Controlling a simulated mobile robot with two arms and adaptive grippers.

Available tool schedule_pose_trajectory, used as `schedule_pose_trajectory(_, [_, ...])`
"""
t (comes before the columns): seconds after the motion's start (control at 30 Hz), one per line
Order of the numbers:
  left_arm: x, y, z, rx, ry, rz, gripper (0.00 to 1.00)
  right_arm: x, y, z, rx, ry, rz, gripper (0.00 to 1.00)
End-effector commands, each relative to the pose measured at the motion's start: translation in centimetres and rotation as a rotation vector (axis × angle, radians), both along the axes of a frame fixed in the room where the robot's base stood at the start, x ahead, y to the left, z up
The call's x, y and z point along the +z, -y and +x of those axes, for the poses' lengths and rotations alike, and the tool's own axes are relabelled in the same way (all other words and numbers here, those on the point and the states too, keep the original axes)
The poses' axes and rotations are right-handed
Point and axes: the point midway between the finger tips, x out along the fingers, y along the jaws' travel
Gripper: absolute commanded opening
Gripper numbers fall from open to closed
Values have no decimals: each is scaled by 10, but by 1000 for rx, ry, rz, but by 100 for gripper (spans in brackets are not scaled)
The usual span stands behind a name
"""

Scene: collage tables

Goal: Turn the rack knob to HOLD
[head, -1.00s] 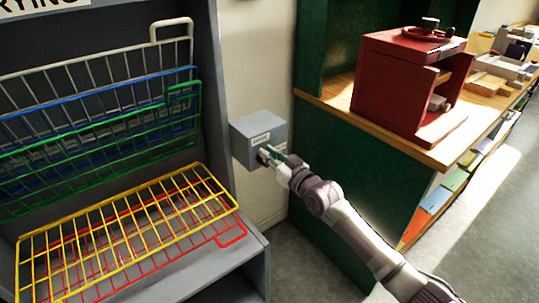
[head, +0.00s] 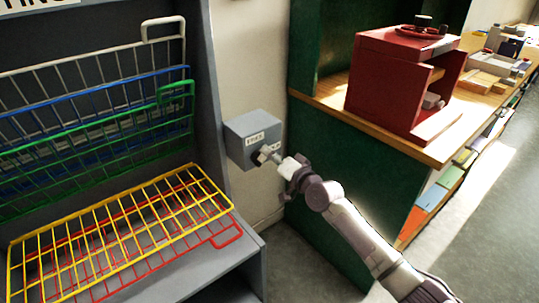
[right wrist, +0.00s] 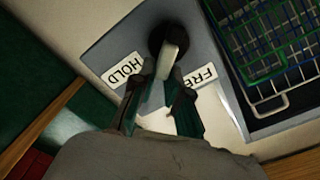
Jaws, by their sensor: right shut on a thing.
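The rack knob (head: 256,157) is on the front of a grey box (head: 238,146) on the wall beside the drying rack. In the right wrist view the knob has a round black base and a pale bar (right wrist: 170,50). The bar lies between a HOLD label (right wrist: 123,70) and a label reading "FRE" (right wrist: 196,76), the rest of which is hidden. My right gripper (head: 270,157) is at the box front, shut on the knob's bar, with its dark green fingers (right wrist: 158,92) either side of the bar. My left gripper is out of view.
The rack holds wire shelves, with yellow (head: 110,228) and red (head: 228,236) ones sticking out left of the box. A green cabinet (head: 335,165) with a wooden top stands close on the right, bearing a red press-like stand (head: 385,85).

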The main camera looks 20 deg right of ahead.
Motion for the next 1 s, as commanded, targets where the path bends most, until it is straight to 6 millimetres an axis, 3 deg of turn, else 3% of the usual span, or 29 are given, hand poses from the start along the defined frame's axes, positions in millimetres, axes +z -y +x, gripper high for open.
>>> schedule_pose_trajectory(0.03, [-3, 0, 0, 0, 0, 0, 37, -12, -5, -2, 10, -35, 40, 0])
schedule_pose_trajectory(0.6, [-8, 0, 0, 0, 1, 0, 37, -21, -2, 0, 13, -199, 501, 0])
schedule_pose_trajectory(1.0, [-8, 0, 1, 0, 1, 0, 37, -23, -2, 0, 14, -251, 646, 0])
